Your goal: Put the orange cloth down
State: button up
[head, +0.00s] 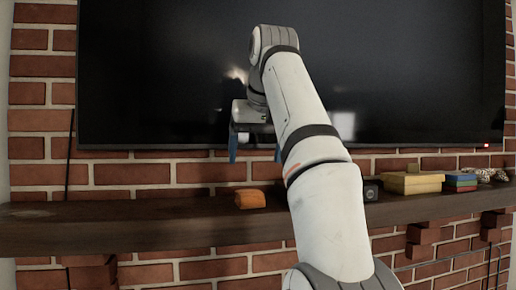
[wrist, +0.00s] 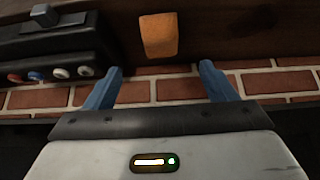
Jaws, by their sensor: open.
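The orange cloth (head: 250,198) is a small folded block lying on the dark wooden mantel shelf (head: 130,225), left of my arm in the head view. It also shows in the wrist view (wrist: 159,36), at the top centre, beyond the fingertips. My gripper (head: 254,158) hangs above the cloth in front of the television's lower edge, its blue fingers pointing down. In the wrist view my gripper (wrist: 161,80) has its two blue fingers wide apart with nothing between them. The cloth is apart from both fingers.
A large black television (head: 180,75) hangs on the brick wall behind. Right of my arm, the shelf holds a small dark box (head: 371,191), a yellow box (head: 412,183) and stacked books (head: 460,181). A dark device with coloured knobs (wrist: 50,50) shows in the wrist view. The shelf's left part is clear.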

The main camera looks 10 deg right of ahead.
jog(key=shift+s+r, duration=0.35)
jog(key=shift+f, duration=0.1)
jog(key=s+f, duration=0.7)
jog(key=f, duration=0.7)
jog(key=s+f+g, duration=0.1)
jog(key=s+f, duration=0.6)
jog(key=f, duration=0.7)
jog(key=s+f+g, duration=0.1)
jog(key=s+f, duration=0.7)
jog(key=f, duration=0.7)
jog(key=shift+d+f, duration=0.1)
